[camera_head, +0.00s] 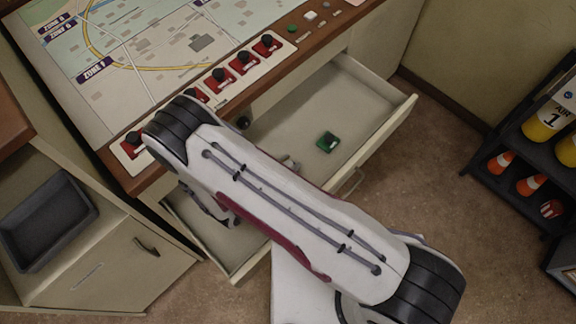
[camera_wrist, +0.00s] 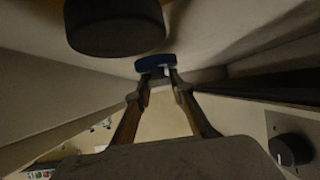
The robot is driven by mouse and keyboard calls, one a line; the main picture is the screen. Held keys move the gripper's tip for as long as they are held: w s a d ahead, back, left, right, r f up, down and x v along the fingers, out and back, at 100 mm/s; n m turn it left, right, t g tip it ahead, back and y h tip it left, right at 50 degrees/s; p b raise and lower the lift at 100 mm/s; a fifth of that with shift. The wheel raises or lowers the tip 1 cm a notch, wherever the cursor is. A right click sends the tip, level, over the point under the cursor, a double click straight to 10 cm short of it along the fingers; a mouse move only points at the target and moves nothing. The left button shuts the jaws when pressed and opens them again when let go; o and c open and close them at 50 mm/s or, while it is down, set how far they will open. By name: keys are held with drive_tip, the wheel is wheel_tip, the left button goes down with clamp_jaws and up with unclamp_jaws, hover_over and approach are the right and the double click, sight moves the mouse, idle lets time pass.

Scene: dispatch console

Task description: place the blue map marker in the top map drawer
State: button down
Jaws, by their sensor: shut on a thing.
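The blue map marker (camera_wrist: 155,62) shows in the wrist view as a small blue block between the tips of my gripper (camera_wrist: 158,74). My gripper is shut on it, close to a pale surface. The top map drawer (camera_head: 372,108) is pulled open below the map table in the head view. My gripper (camera_head: 207,207) is partly seen at the drawer's left part, behind my arm. The blue marker is hidden in the head view. Whether it touches the drawer floor I cannot tell.
A green block (camera_head: 328,142) lies in the drawer's right part, with free floor around it. Red switches with black knobs (camera_head: 244,62) line the table edge above. A grey tray (camera_head: 45,222) stands at the left. A dark shelf (camera_head: 520,150) with cones stands at the right.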

drive_tip(key=shift+f, duration=0.75)
drive_tip(key=shift+f, duration=0.1)
drive_tip(key=c, duration=1.8)
unclamp_jaws()
drive_tip(key=shift+v, duration=6.1)
